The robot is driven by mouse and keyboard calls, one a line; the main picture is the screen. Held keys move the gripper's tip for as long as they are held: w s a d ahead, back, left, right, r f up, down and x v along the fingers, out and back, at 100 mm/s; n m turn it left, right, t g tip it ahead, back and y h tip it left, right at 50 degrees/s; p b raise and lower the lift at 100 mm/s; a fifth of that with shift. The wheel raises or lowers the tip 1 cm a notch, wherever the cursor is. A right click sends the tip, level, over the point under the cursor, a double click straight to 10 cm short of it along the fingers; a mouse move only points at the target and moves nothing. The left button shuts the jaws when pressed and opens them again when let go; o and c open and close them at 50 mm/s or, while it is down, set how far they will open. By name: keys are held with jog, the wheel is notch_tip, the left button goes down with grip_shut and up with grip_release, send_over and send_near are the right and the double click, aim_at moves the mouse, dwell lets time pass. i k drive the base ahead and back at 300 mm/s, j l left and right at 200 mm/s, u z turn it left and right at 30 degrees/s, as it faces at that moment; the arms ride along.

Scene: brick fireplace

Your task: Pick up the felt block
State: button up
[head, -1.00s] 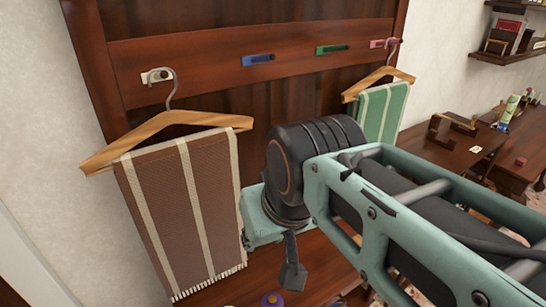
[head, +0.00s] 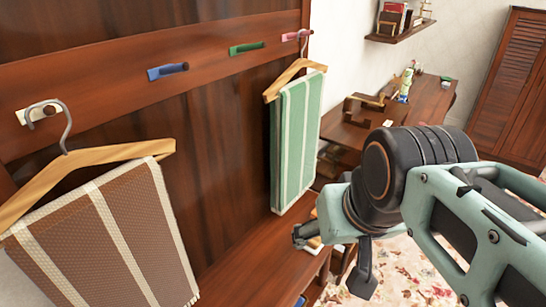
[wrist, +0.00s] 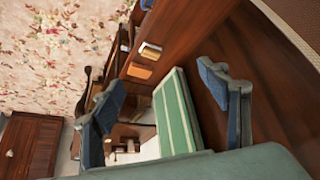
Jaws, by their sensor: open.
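I cannot make out the felt block for certain. My gripper (head: 330,258) is open and empty, in the air before the bench end and well short of the desk. In the wrist view its two fingers (wrist: 160,92) stand wide apart. The green striped towel (wrist: 175,115) shows between and beyond them, and nothing is held.
The green towel (head: 297,140) and brown towel (head: 105,245) hang from hooks on the wooden panel. A bench (head: 255,250) lies below. The desk (head: 425,105) holds a dark wooden stand and a bottle (head: 405,85). Flowered carpet (head: 400,270) is open floor at right.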

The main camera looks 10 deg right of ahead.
aim_at(314, 246)
jog(key=z, duration=0.15)
jog(key=u, duration=1.7)
jog(key=j+z, duration=0.1)
jog(key=z, duration=1.65)
jog(key=i+l, duration=0.7)
jog(key=l, duration=0.25)
